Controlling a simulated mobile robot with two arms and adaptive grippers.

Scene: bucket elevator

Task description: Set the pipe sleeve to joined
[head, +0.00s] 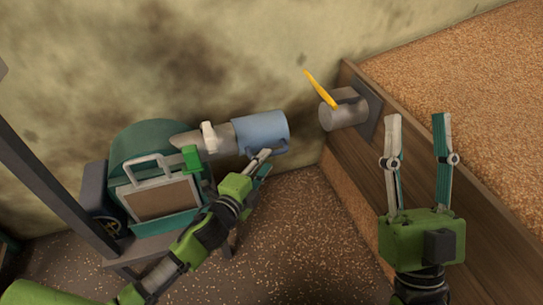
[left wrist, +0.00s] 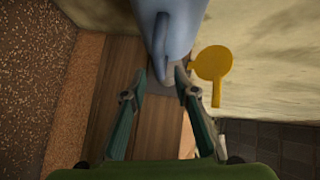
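The pipe sleeve (head: 265,130) is a blue-grey cylinder at the end of a grey pipe on the green machine. A gap lies between it and the grey stub pipe (head: 340,115) on the wooden wall. In the left wrist view the sleeve (left wrist: 172,22) and its handle (left wrist: 161,62) show at the top. My left gripper (head: 265,160) is just below the sleeve, by its handle. Its fingers (left wrist: 160,74) are apart, with the handle's end between or just beyond their tips; contact cannot be told. My right gripper (head: 418,117) is open and empty, in front of the wooden wall.
A yellow lever (head: 321,89) stands out from the stub pipe. The green machine (head: 155,140) is at the left, with a white clamp (head: 209,137) on its pipe. The wooden wall (head: 365,175) holds grain (head: 460,75). Floor below the gap is clear of large objects.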

